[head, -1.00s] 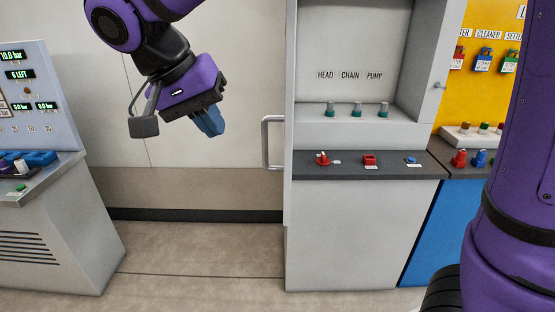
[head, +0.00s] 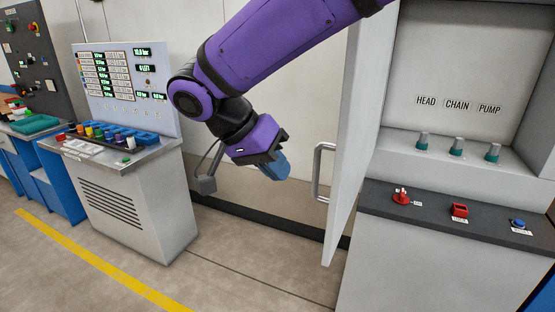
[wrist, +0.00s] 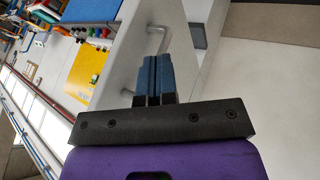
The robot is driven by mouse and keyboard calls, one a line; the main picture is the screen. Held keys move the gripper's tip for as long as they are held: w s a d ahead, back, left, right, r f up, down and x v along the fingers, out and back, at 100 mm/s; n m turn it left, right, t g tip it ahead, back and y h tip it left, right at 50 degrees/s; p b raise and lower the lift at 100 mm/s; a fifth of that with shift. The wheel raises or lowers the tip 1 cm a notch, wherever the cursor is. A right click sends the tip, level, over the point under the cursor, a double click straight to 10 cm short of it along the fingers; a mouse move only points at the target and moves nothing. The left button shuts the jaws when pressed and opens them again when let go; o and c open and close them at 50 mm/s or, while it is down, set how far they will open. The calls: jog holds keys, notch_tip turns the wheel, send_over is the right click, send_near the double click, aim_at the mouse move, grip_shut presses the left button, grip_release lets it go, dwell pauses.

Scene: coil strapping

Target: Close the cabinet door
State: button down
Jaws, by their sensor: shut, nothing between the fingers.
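The cabinet (head: 450,60) is light grey and stands at the right of the head view, labelled HEAD, CHAIN, PUMP. Its door (head: 352,140) is open, standing out from the cabinet's left side and seen nearly edge-on. A grey bar handle (head: 318,172) is on the door's left face. The handle also shows in the wrist view (wrist: 157,36), beyond the fingertips. My gripper (head: 277,168) has blue fingers, shut and empty. It is to the left of the handle in the head view, apparently apart from it. The fingers also show in the wrist view (wrist: 154,62).
The cabinet's dark ledge (head: 440,218) carries red and blue controls. A grey control console (head: 135,195) with displays stands at the left. A yellow line (head: 100,262) crosses the floor. Floor between console and door is clear.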

aim_at(317, 194)
jog(key=shift+s+d+f, duration=0.1)
jog(key=shift+d+f, duration=0.7)
jog(key=shift+d, duration=0.4)
jog(key=shift+s+d+f, duration=0.1)
jog(key=shift+d+f, duration=0.65)
jog(key=shift+d, duration=0.4)
jog(key=shift+s+d+f, duration=0.1)
jog(key=shift+d+f, duration=0.7)
jog(key=shift+d, duration=0.4)
